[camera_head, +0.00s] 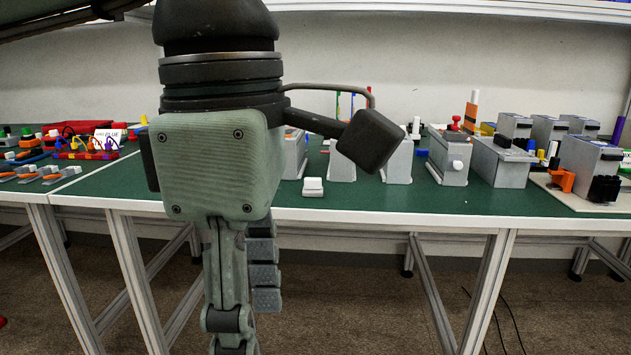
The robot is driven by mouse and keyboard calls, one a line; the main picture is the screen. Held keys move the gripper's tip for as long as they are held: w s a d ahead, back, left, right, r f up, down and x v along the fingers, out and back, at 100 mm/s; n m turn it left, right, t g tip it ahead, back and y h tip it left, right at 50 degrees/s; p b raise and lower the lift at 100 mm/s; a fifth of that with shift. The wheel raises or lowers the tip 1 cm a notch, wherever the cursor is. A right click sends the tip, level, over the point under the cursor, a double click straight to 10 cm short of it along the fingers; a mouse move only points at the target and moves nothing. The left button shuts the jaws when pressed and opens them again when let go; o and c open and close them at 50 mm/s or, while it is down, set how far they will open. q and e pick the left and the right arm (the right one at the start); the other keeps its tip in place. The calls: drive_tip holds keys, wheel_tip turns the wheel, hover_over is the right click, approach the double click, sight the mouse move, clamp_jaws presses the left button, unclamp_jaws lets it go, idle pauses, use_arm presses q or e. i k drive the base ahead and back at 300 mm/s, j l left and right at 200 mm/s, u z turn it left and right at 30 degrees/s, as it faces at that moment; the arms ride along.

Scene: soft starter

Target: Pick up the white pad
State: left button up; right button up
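A small white pad (313,187) lies on the green table top near its front edge, just right of the picture's middle-left. My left gripper (240,335) hangs large in front of the table, pointing down, with its body left of the pad and much nearer the camera. Its fingers show nearly edge-on below the table edge, and the fingertips run to the bottom of the picture, so their opening is unclear. No held thing shows. The pad is uncovered and apart from the gripper. My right gripper is out of view.
Several grey boxes (498,160) stand on the table to the right and behind the pad. Coloured parts and wires (85,145) lie at the left. The green top (400,197) right of the pad is bare along the front edge.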

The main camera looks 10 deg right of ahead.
sight(313, 187)
drive_tip(key=i+l, duration=0.2)
drive_tip(key=i, duration=0.2)
drive_tip(key=i+l, duration=0.2)
drive_tip(key=i, duration=0.2)
drive_tip(key=i+l, duration=0.2)
drive_tip(key=i, duration=0.2)
drive_tip(key=i+l, duration=0.2)
drive_tip(key=i, duration=0.2)
